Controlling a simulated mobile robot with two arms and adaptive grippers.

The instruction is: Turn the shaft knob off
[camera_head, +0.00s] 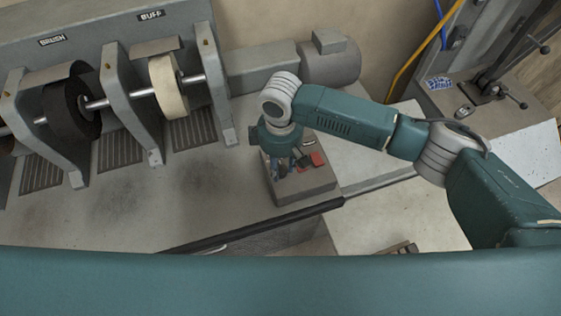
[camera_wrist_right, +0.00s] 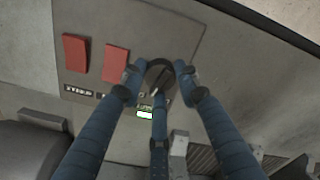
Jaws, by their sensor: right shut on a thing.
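The shaft knob (camera_wrist_right: 157,70) is a dark round knob on the grey control panel (camera_wrist_right: 186,30), with a pale pointer mark on it. My right gripper (camera_wrist_right: 158,84) has its blue fingers closed around the knob. In the head view, my right gripper (camera_head: 288,164) reaches down onto the control box (camera_head: 305,188) at the end of the bench, and my wrist hides the knob there. A small green-edged display or label (camera_wrist_right: 146,113) lies just below the knob, partly behind a finger. My left gripper is not in view.
Two red switches (camera_wrist_right: 75,52) (camera_wrist_right: 116,63) sit beside the knob, with a dark label below them. The brush wheel (camera_head: 70,105), the buff wheel (camera_head: 167,84) and their shaft stand at the left. A motor (camera_head: 330,62) is behind. The bench front is clear.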

